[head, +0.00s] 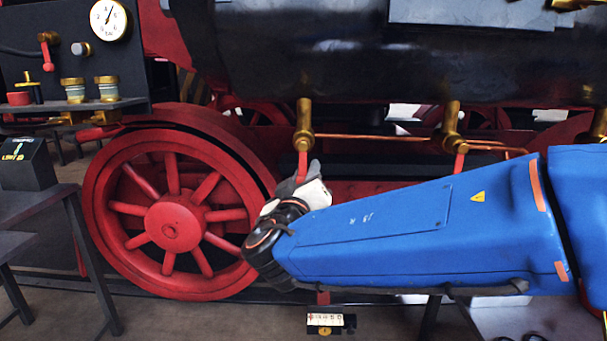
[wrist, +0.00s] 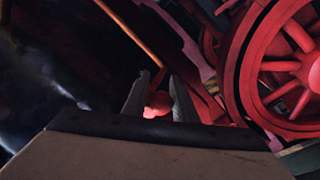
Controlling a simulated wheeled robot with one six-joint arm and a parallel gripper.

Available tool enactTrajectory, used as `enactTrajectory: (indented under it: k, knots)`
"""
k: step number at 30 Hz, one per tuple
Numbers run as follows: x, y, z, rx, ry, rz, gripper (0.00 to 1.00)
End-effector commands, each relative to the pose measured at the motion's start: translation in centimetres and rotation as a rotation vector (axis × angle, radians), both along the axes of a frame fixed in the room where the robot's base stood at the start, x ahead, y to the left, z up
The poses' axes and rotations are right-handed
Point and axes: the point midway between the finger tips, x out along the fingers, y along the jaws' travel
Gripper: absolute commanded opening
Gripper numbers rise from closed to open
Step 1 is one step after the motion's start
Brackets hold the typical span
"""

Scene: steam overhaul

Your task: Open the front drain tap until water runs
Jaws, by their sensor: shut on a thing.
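The left brass drain tap (head: 304,122) hangs under the black cylinder, with its red lever (head: 302,164) pointing down. My gripper (head: 306,177) is at this lever, its lower part hidden by the jaws. In the wrist view, my gripper's two grey fingers (wrist: 158,92) are shut on the red lever end (wrist: 158,105). A second brass tap (head: 452,120) with a red lever (head: 460,160) stands to the right. I see no water under either tap. The pictures do not label which tap is the front one.
A red spoked wheel (head: 172,222) stands left of my gripper, also close at right in the wrist view (wrist: 285,70). A copper pipe (head: 370,137) runs between the taps. A shelf with gauge and jars (head: 75,108) is at upper left. A small labelled box (head: 330,323) lies on the floor below.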

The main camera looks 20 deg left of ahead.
Motion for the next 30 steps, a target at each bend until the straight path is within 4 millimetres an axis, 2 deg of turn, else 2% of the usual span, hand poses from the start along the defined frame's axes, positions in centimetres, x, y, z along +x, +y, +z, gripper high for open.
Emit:
enactTrajectory:
  k: [13, 14, 15, 16, 25, 30]
  knots:
    - [0.0, 0.0, 0.1, -0.011, -0.004, 0.003, 0.0]
    - [0.0, 0.0, 0.1, -0.011, -0.004, 0.003, 0.28]
    - [0.0, 0.0, 0.1, -0.011, -0.004, 0.003, 0.37]
    - [0.0, 0.0, 0.1, -0.011, -0.004, 0.003, 0.41]
    - [-0.1, 0.0, 0.0, -0.01, -0.003, 0.001, 0.41]
    - [-1.2, -0.1, -0.1, -0.009, -0.003, 0.003, 0.41]
